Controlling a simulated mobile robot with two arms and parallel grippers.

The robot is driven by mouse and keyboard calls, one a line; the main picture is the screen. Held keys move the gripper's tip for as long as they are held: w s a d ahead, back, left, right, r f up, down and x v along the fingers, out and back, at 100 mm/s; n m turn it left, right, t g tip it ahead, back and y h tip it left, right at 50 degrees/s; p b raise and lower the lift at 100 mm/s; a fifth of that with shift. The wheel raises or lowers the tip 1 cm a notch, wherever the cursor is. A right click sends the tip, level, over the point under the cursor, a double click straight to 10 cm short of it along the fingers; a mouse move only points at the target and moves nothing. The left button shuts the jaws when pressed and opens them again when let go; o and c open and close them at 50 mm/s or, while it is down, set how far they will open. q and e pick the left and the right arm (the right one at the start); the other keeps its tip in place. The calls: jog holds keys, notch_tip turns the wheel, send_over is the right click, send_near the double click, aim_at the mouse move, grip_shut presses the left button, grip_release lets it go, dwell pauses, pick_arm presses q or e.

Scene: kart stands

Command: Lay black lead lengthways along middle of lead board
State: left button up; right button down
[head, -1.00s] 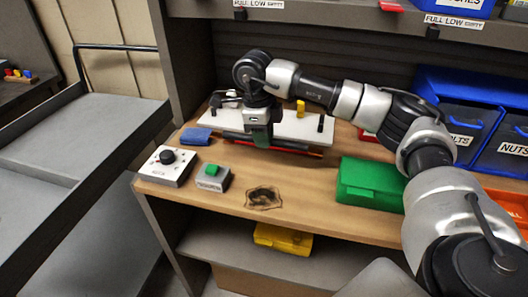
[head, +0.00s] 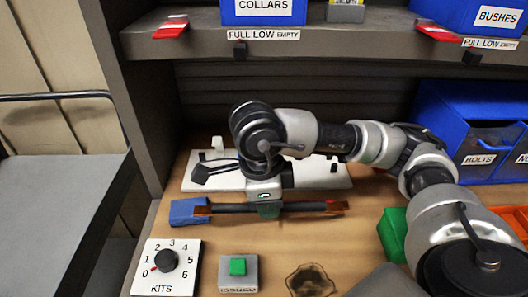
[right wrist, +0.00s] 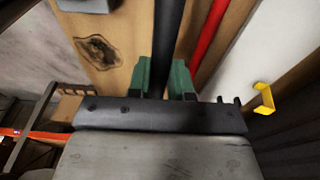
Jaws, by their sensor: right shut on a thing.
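The lead board (head: 320,177) is a white flat board on the wooden worktop, partly hidden behind my right arm. My right gripper (head: 268,209) is in front of its near edge, shut on the black lead (head: 232,208), a dark straight bar lying across the picture. In the right wrist view the green fingers (right wrist: 167,80) grip the black lead (right wrist: 168,30). A red bar (right wrist: 208,40) runs beside it, between it and the white board (right wrist: 245,50); its red end (head: 335,206) also shows in the head view. The lead's height is unclear. My left gripper is out of view.
A blue block (head: 188,212) is near the red-ended bar's left end. A kits dial box (head: 172,267), a green-button box (head: 238,270) and a dark mark (head: 311,281) are nearer. Blue bins (head: 470,130) stand at right. A yellow hook (right wrist: 265,99) is by the board.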

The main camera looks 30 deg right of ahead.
jog(key=w+d, duration=0.2)
jog(key=w, duration=0.1)
jog(key=w+d, duration=0.2)
jog(key=shift+w+r+p, duration=0.15)
jog(key=shift+w+p, duration=0.1)
jog(key=shift+p, duration=0.15)
jog(key=w+d, duration=0.2)
jog(key=w, duration=0.1)
jog(key=w+d+f+p, duration=0.1)
jog(key=w+d, duration=0.1)
jog(key=w, duration=0.2)
jog(key=w+d+f+p, duration=0.1)
jog(key=w+d, duration=0.1)
jog(key=w, duration=0.1)
jog(key=shift+w+d+f, duration=0.2)
jog(key=shift+w+f, duration=0.05)
jog(key=shift+w, duration=0.05)
notch_tip(320, 180, down, 4)
jog(key=shift+f+p, duration=0.1)
jog(key=shift+p, duration=0.45)
jog(key=shift+w+d+f, duration=0.1)
jog(key=shift+f, duration=0.1)
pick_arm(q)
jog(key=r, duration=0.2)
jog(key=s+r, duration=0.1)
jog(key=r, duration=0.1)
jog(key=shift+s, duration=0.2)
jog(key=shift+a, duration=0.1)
pick_arm(e)
jog(key=shift+f, duration=0.1)
